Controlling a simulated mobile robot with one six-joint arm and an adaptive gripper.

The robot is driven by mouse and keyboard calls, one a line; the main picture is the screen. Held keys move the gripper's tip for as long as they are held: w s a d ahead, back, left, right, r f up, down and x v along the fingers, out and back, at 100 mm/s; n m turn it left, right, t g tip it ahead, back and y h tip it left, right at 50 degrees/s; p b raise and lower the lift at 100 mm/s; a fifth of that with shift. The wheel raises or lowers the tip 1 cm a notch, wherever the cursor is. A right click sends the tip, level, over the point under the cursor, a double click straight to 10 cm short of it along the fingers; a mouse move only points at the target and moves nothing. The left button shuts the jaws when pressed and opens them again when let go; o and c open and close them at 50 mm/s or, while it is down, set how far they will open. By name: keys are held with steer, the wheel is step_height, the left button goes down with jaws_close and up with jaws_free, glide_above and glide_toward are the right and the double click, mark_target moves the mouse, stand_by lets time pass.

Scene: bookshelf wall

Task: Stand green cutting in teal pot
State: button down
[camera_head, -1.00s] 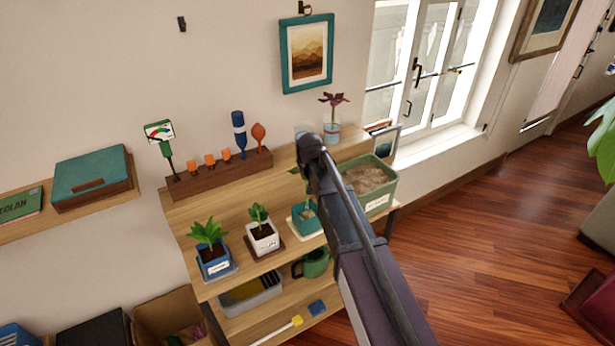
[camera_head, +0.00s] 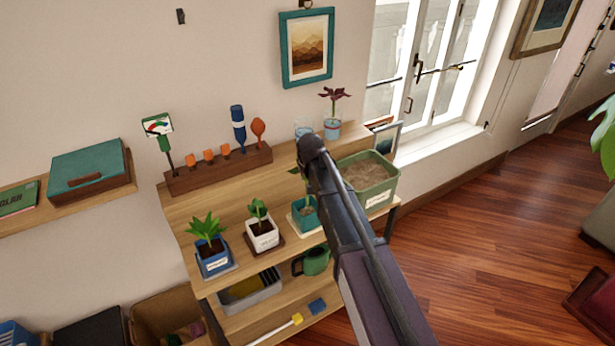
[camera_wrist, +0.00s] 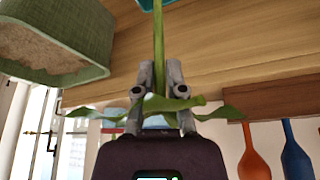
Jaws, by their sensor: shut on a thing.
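My gripper (camera_wrist: 160,72) is shut on the green stem of the green cutting (camera_wrist: 158,38). Its leaves spread on both sides of the fingers in the wrist view. In the head view, part of the cutting (camera_head: 307,187) shows beside my arm, upright above the teal pot (camera_head: 306,217). The fingertips are hidden behind my arm there. The teal pot stands on a pale saucer on the shelf top, and its edge shows at the top of the wrist view (camera_wrist: 150,4). I cannot tell whether the stem's lower end is inside the pot.
A white pot (camera_head: 263,236) and a blue pot (camera_head: 214,262), both planted, stand left of the teal pot. A green planter box (camera_head: 378,192) is close on the right. A wooden tool rack (camera_head: 205,178) and glass jars (camera_head: 332,127) stand behind.

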steer(key=shift+f+b, duration=3.05)
steer(key=shift+f, duration=0.05)
steer(key=c, duration=0.6)
jaws_free()
steer(key=shift+c, duration=0.2)
steer(key=o, duration=0.4)
steer(key=shift+r, duration=0.15)
steer(key=p+v, duration=0.8)
steer(key=shift+w+r+p, duration=0.15)
steer(key=shift+r+p, duration=0.2)
steer(key=shift+r, duration=0.1)
steer(key=shift+f, duration=0.1)
